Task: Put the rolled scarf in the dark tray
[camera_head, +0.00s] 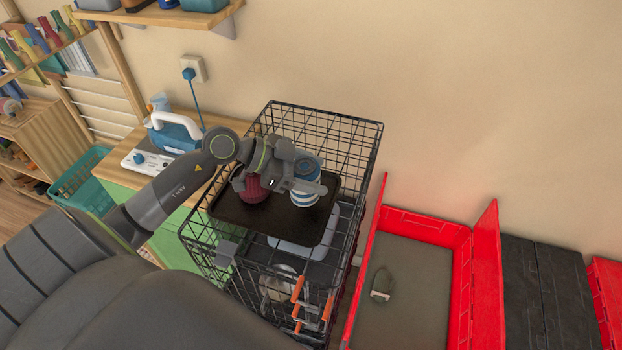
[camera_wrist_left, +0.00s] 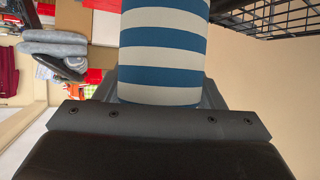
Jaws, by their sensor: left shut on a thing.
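The rolled scarf (camera_head: 306,195), a roll with blue and white stripes, is at the right part of the dark tray (camera_head: 283,222) inside the upper part of a black wire crate. My left gripper (camera_head: 303,182) is shut on the roll. In the left wrist view the striped scarf (camera_wrist_left: 165,50) fills the space between the fingers. I cannot tell whether the roll touches the tray or hangs just above it. A dark red round thing (camera_head: 254,191) is on the tray left of the roll, partly behind my gripper. My right gripper is not in view.
The black wire crate (camera_head: 345,122) has walls around the tray, with a lower level holding other things. A red open bin (camera_head: 462,240) with a small tagged item (camera_head: 381,290) stands to the right. A blue case (camera_head: 175,135) and power strip (camera_head: 150,161) are on the left bench.

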